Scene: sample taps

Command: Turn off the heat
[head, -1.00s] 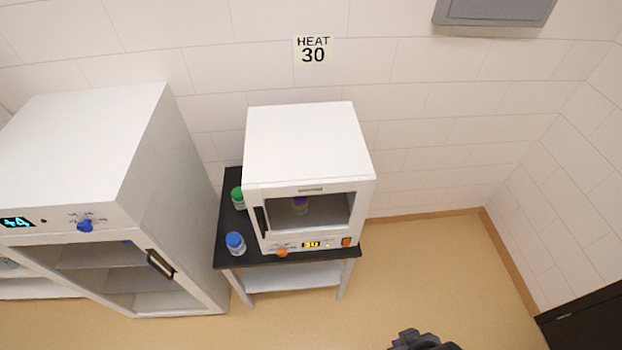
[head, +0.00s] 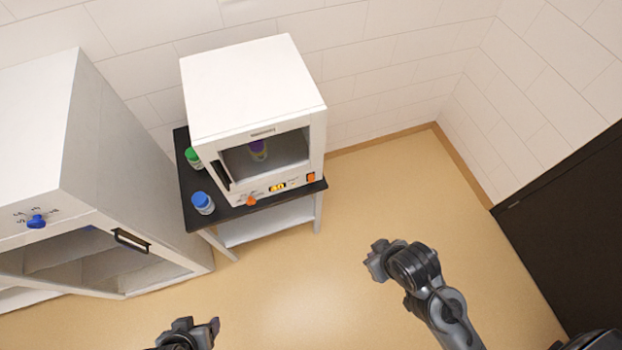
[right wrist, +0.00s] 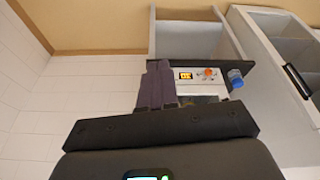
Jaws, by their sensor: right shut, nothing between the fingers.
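The white oven (head: 250,85) stands on a black-topped table, with a purple-capped bottle (head: 258,150) behind its front window. Its lower front has an orange knob (head: 251,201), a lit amber display (head: 277,187) and an orange switch (head: 311,177) at the right end. My right gripper (head: 373,261) is shut and empty, in front of and to the right of the oven, apart from it. The right wrist view shows its fingers (right wrist: 157,86) before the panel, with the display and knob visible and the switch hidden. My left gripper (head: 196,328) is at the bottom edge; its jaw opening is unclear.
A blue-capped bottle (head: 203,203) and a green-capped bottle (head: 193,158) stand on the table (head: 181,142) left of the oven. A larger white cabinet (head: 50,140) with a blue knob (head: 37,222) is at left. A dark door (head: 570,230) is at right. Floor before the oven is clear.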

